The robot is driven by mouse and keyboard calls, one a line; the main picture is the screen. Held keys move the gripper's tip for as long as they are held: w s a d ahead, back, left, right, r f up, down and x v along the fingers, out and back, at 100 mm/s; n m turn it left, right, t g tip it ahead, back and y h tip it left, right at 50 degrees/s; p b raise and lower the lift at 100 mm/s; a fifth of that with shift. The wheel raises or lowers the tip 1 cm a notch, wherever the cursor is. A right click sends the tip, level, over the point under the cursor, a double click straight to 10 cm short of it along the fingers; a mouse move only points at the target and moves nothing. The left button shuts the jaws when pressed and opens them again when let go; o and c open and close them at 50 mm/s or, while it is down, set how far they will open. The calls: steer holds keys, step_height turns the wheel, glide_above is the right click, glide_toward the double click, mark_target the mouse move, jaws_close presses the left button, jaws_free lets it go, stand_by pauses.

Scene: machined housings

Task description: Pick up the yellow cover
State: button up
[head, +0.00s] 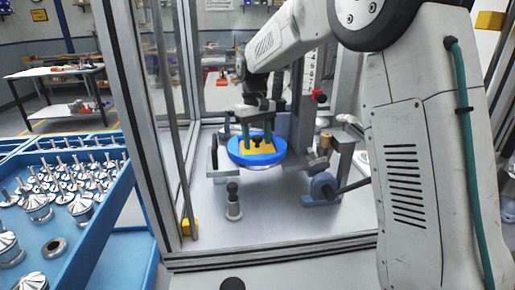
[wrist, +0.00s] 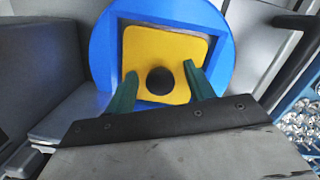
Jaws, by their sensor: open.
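The yellow cover (wrist: 165,48) is a square plate with rounded corners and a round black knob (wrist: 160,81). It sits in the square recess of a round blue housing (wrist: 104,50). In the head view the yellow cover (head: 264,149) and blue housing (head: 238,156) are on a fixture inside the machine enclosure. My gripper (wrist: 164,78) is open, with its two green fingers on either side of the black knob and a gap on each side. In the head view my gripper (head: 257,138) reaches down over the cover. Whether the fingertips touch the cover is unclear.
Metal enclosure posts (head: 139,110) stand left of the fixture. A small knobbed post (head: 233,203) stands in front of it, and a blue-grey clamp (head: 325,188) at its right. A blue tray (head: 98,213) of several metal parts lies outside at left.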

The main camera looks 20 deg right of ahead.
steer(key=shift+c, duration=0.2)
steer(key=c, duration=1.1)
steer(key=shift+o, duration=0.2)
steer(key=shift+r, duration=0.1)
